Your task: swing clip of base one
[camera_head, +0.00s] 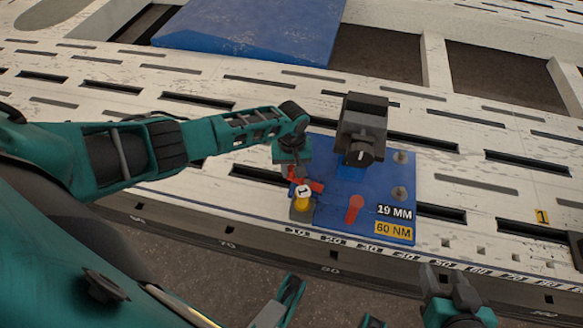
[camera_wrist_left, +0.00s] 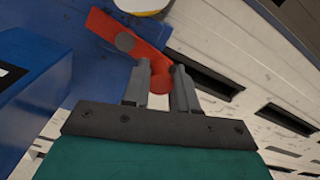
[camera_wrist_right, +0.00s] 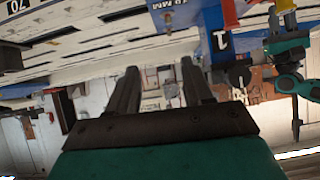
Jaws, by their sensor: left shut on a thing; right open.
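The blue base plate (camera_head: 335,225) lies on the white slotted frame and bears labels reading 19 MM and 60 NM. A flat red clip (camera_head: 314,185) is at its left side, partly hidden by my left gripper (camera_head: 290,172). In the left wrist view the clip (camera_wrist_left: 112,30) runs diagonally, with a dark round pivot on it. My left gripper (camera_wrist_left: 160,76) is shut on the clip's round red end. My right gripper (camera_head: 446,272) is open and empty in front of the frame's near edge; its spread fingers show in the right wrist view (camera_wrist_right: 160,80).
The plate also carries a dark grey block (camera_head: 362,125), a red peg (camera_head: 354,209) and two grey studs (camera_head: 400,193). A blue panel (camera_head: 250,30) lies farther back.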

